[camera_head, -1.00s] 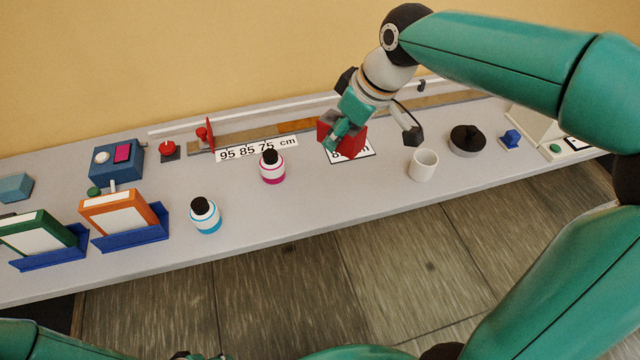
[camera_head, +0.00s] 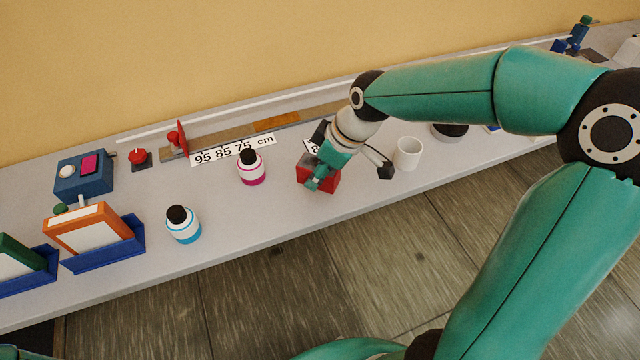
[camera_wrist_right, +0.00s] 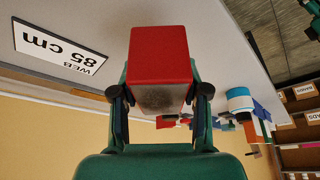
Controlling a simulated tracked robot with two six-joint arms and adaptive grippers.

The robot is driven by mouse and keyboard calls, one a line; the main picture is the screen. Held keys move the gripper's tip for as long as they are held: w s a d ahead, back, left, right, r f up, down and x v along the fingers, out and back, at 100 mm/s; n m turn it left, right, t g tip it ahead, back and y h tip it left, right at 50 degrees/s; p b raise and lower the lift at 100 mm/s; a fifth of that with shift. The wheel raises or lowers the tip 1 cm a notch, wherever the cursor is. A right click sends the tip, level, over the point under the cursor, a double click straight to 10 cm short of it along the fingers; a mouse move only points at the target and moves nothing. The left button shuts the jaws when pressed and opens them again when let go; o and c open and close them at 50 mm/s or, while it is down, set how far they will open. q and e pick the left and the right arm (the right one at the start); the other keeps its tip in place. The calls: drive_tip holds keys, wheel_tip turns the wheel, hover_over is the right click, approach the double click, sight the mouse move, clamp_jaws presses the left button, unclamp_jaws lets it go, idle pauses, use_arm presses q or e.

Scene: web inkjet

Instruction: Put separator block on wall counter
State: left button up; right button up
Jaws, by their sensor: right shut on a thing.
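The separator block appears to be the red block (camera_head: 326,178). My right gripper (camera_head: 318,176) is shut on it over the grey wall counter (camera_head: 262,215). In the right wrist view the red block (camera_wrist_right: 160,60) sits between the two fingers of the right gripper (camera_wrist_right: 160,95). The "WEB 85 cm" card (camera_wrist_right: 58,45) lies on the counter beside it, and the block is clear of the card. I cannot tell whether the block touches the counter. My left gripper does not show.
A white cup (camera_head: 407,154) stands just right of my right gripper. A magenta-banded bottle (camera_head: 251,168) and a cyan-banded bottle (camera_head: 183,225) stand to the left. A scale strip (camera_head: 233,150) lies behind. The counter's front strip is clear between the cyan bottle and the block.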

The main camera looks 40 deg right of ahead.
sight(320, 194)
wheel_tip(320, 194, down, 4)
drive_tip(key=shift+f, duration=0.2)
drive_tip(key=o, duration=1.3)
drive_tip(key=shift+b, duration=0.3)
drive_tip(key=shift+r, duration=0.1)
drive_tip(key=v, duration=1.2)
drive_tip(key=shift+p, duration=0.45)
